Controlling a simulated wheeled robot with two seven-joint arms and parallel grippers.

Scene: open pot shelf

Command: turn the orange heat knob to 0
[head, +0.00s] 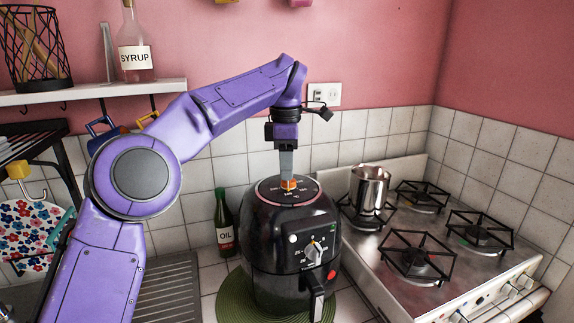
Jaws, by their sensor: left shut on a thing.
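The orange heat knob (289,184) is on the top face of the black air fryer (265,245), inside a ring of small markings. My left gripper (288,178) points straight down from above and is shut on the orange knob. The fingers hide part of the knob, and the markings are too small to read, so I cannot tell its setting. My right gripper is not in view.
The fryer stands on a green round mat (233,300). An oil bottle (223,222) stands close on its left. A gas stove (440,250) with a steel pot (368,190) is on the right. A shelf (90,92) with a syrup bottle (134,45) is at upper left.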

